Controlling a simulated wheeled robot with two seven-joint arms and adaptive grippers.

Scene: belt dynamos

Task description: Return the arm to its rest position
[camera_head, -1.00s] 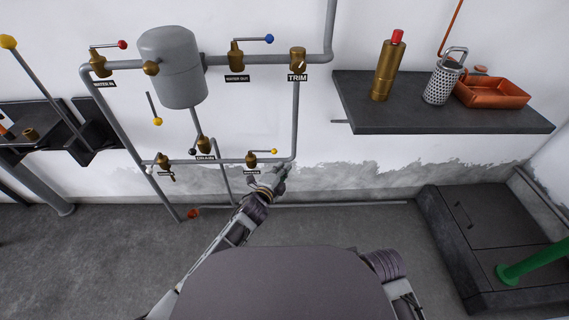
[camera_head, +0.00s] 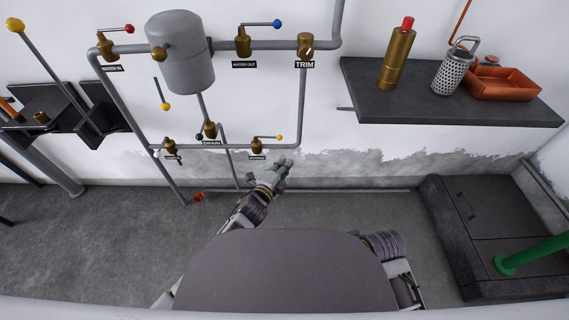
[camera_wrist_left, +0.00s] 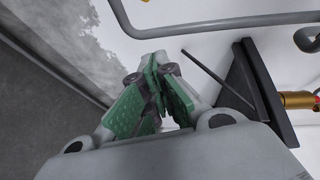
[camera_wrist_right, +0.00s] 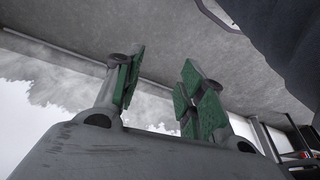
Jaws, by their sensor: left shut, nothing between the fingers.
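My left arm comes in from the lower left in the head view. Its gripper (camera_head: 284,164) is in front of the wall, just below the lower pipe and the small yellow-tipped valve (camera_head: 256,146). The left wrist view shows its green-padded fingers (camera_wrist_left: 154,82) closed together with nothing between them. My right gripper (camera_wrist_right: 163,65) shows in the right wrist view with its green-padded fingers apart and nothing between them. It is hidden in the head view; only part of the right arm shows there.
A grey tank (camera_head: 182,60) and pipework with brass valves stand along the wall. A dark shelf (camera_head: 450,108) at right bears a brass cylinder (camera_head: 397,60), a perforated metal basket (camera_head: 449,74) and an orange tray (camera_head: 502,86). A dark box (camera_head: 488,225) stands on the floor at right.

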